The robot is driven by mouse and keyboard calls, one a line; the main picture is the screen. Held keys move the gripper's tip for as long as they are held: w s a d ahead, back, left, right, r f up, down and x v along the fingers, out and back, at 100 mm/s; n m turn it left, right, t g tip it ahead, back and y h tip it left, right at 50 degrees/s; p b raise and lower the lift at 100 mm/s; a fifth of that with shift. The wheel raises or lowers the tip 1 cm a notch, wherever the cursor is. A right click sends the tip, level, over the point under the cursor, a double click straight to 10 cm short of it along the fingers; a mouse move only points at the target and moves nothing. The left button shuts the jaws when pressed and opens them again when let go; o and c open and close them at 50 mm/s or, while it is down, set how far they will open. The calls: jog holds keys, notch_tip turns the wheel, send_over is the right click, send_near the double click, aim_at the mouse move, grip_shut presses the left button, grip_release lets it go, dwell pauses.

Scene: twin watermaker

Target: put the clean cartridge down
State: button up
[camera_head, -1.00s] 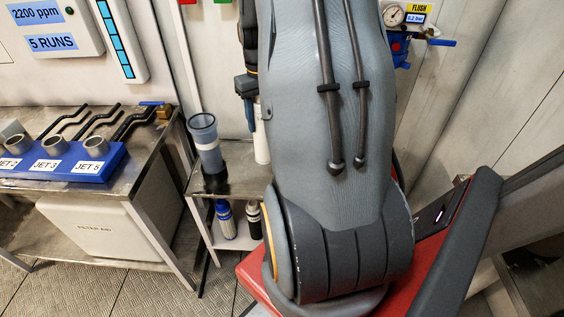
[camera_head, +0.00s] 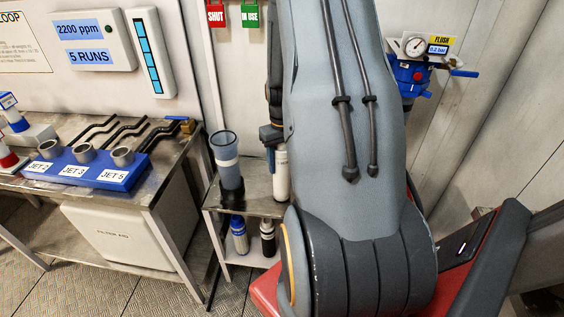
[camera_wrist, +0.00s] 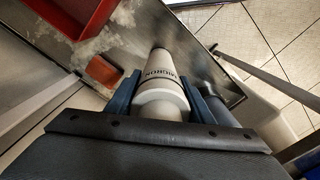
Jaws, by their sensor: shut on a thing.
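My gripper (camera_wrist: 160,82) is shut on the white cartridge (camera_wrist: 163,70), its blue fingers on either side of it. The cartridge has dark lettering around its body. In the head view the cartridge (camera_head: 281,176) is upright below my gripper (camera_head: 272,136), over the right part of the small steel stand (camera_head: 258,204). I cannot tell whether its lower end touches the stand top. My arm covers the area to its right.
A clear cylinder (camera_head: 226,160) in a dark base stands left of the cartridge. Blue (camera_head: 239,235) and black (camera_head: 267,238) bottles stand on the lower shelf. A blue jet rack (camera_head: 90,170) sits on the left bench.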

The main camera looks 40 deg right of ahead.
jog(key=shift+f, duration=0.1)
jog(key=o, duration=1.1)
jog(key=shift+o, duration=0.2)
notch_tip(320, 180, up, 12)
jog(key=shift+r+b, duration=0.15)
jog(key=shift+b, duration=0.85)
jog(key=shift+w, duration=0.1)
